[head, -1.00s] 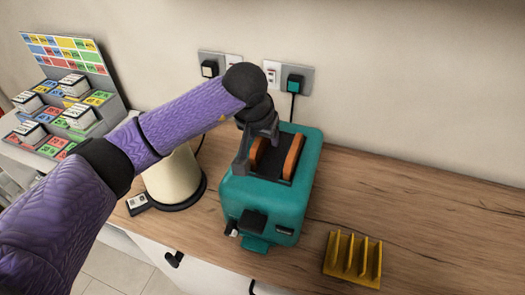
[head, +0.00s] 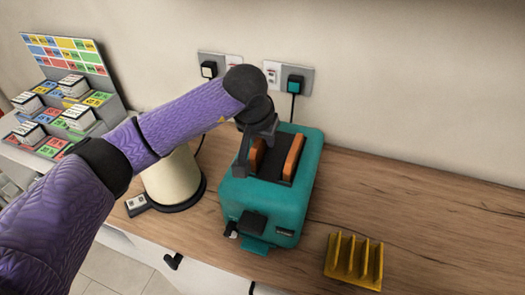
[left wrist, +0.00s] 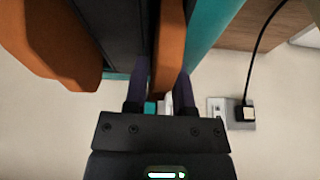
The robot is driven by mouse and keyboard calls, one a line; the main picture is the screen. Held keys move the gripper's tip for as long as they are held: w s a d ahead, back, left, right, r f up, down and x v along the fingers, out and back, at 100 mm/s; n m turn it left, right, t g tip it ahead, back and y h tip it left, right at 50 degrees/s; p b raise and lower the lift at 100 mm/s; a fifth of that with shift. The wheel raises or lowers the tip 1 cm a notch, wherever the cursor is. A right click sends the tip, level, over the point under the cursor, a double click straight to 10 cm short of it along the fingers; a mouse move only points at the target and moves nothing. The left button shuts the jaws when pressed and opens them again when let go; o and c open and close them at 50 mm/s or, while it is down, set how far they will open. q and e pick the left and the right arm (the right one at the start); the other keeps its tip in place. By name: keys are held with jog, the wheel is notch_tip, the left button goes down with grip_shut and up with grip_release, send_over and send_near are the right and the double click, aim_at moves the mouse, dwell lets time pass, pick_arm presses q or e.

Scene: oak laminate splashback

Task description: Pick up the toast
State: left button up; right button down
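The teal toaster (head: 265,205) stands on the wooden counter with two orange-brown toast slices showing above its slots. My left gripper (head: 250,155) reaches down from above at the left slice of toast (head: 257,154). The right slice (head: 292,157) stands free in the other slot. In the left wrist view, my gripper's fingers (left wrist: 160,90) lie on both sides of one slice (left wrist: 170,45), with no clear gap. The other slice (left wrist: 52,42) is to the left, outside the fingers. The lower parts of both slices are hidden in the toaster. My right gripper is not in view.
A yellow toast rack (head: 353,261) stands empty at the front right of the counter. A cream round-based appliance (head: 172,178) is close left of the toaster, partly behind my arm. Wall sockets (head: 288,78) with plugs are behind.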

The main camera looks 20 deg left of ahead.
pick_arm(q)
grip_shut()
notch_tip(320, 180, up, 10)
jog(key=shift+r+p, duration=0.25)
jog(key=shift+p, duration=0.6)
